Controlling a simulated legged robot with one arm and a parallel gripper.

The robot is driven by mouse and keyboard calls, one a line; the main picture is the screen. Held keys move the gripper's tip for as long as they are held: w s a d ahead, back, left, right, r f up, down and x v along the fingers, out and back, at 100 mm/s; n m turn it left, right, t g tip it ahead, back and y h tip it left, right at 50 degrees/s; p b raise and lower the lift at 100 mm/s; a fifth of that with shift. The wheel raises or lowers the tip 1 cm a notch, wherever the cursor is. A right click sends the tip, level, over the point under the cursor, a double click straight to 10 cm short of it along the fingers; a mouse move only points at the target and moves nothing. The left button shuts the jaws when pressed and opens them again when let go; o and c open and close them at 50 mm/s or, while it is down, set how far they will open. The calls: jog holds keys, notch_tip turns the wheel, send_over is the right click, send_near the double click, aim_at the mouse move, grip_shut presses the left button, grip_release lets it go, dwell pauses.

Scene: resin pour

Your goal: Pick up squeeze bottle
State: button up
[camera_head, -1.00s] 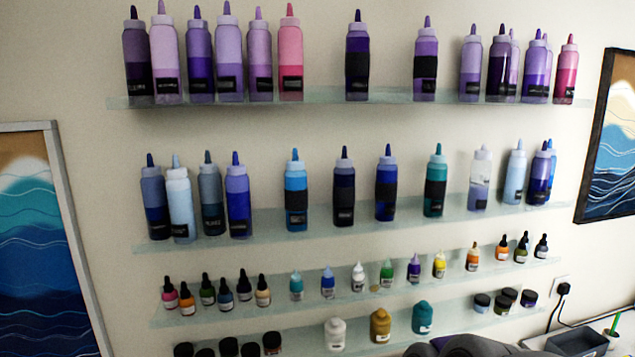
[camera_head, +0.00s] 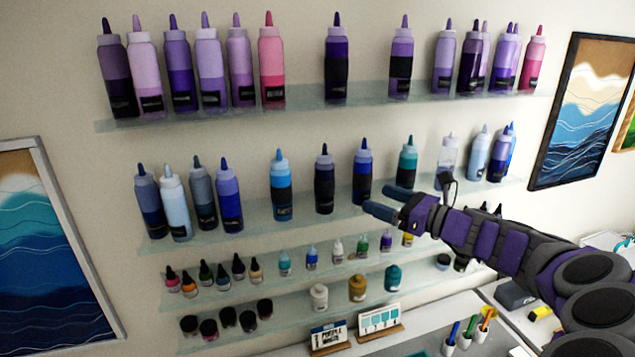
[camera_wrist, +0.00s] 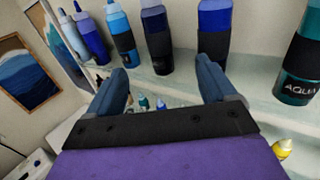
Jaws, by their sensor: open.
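Several squeeze bottles with pointed caps stand on the two upper shelves; which one the task means is not shown. My gripper (camera_head: 384,202) is open and empty, in front of the second shelf (camera_head: 240,238) near its blue bottle (camera_head: 362,172) and teal bottle (camera_head: 407,160). In the wrist view my open gripper (camera_wrist: 163,82) faces that shelf. The dark navy bottle (camera_wrist: 157,42) shows beyond the gap between the fingers. The blue bottle (camera_wrist: 213,35) stands behind the right fingertip, and the teal bottle (camera_wrist: 298,75) is farther right. No bottle is between the fingers.
The top shelf (camera_head: 300,107) holds purple and pink bottles. Lower shelves hold small droppers and jars (camera_head: 357,287). A desk (camera_head: 440,320) below has pen cups and cards. Wave paintings (camera_head: 583,110) hang at both sides. Neighbouring bottles stand close to the gripper.

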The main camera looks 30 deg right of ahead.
send_near(333, 186)
jog(key=w+a, duration=0.1)
jog(key=w, duration=0.3)
jog(key=w+p, duration=0.1)
jog(key=w, duration=0.2)
jog(key=shift+a+r, duration=0.15)
jog(key=shift+r, duration=0.1)
jog(key=w+a, duration=0.2)
jog(key=w, duration=0.1)
jog(key=w+a+p, duration=0.1)
jog(key=shift+w+f, duration=0.25)
jog(key=shift+f, duration=0.05)
jog(key=shift+w, duration=0.45)
jog(key=shift+s+d, duration=0.2)
jog(key=shift+d, duration=0.3)
jog(key=shift+c, duration=1.3)
jog(key=shift+w+a, duration=0.1)
jog(key=shift+a, duration=0.3)
jog(key=c, duration=0.9)
jog(key=shift+d, duration=0.15)
